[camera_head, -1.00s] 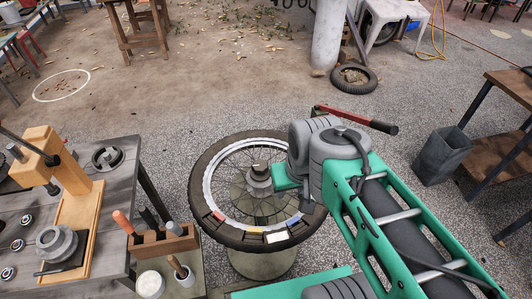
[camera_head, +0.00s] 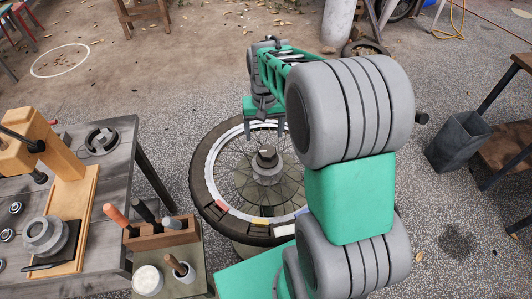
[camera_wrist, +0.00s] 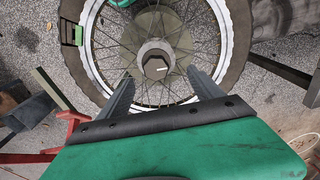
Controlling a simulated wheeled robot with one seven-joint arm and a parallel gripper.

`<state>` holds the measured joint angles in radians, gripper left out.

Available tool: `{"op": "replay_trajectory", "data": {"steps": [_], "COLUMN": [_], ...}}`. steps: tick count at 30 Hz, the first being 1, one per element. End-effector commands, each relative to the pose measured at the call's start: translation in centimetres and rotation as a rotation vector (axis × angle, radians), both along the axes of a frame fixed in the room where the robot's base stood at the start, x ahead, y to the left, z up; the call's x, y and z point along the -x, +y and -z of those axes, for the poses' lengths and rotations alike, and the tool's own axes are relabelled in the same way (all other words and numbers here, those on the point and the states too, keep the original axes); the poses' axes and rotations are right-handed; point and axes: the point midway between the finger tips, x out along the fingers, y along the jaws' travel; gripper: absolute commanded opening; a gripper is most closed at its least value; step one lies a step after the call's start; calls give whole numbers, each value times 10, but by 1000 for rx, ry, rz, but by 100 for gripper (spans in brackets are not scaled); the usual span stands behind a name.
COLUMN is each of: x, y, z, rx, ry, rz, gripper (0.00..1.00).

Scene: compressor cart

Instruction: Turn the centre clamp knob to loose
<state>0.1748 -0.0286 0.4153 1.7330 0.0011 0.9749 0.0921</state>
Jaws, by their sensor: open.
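The centre clamp knob (camera_head: 266,155) is a dark faceted knob on the grey hub in the middle of the spoked wheel (camera_head: 202,190). In the wrist view the knob (camera_wrist: 155,67) shows a pale pointer line toward the right. My gripper (camera_head: 264,135) is open and empty at the far side of the knob. In the wrist view its two grey fingers (camera_wrist: 159,80) spread to either side, with the knob just beyond and between their tips. The fingers appear apart from the knob. How far above it they are, I cannot tell.
The wheel's tyre carries coloured patches at its near rim. A tool caddy (camera_head: 170,238) with handles stands at the near left. A grey workbench (camera_head: 112,200) holds a wooden press. A grey bin (camera_head: 455,145) stands at the right.

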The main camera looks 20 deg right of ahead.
Motion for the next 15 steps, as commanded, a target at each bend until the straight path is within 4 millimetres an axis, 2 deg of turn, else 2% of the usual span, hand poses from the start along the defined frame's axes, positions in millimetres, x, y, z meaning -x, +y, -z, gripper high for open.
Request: {"op": "replay_trajectory", "data": {"steps": [1,3,8,15], "x": [-10,-18,-21,-20], "y": [-10,-18,-21,-22], "z": [25,39,58,102], "rx": [-5,-9,-12,-10], "ry": [27,44,51,50], "rz": [27,48,59,61], "gripper": [77,77,77,77]}}
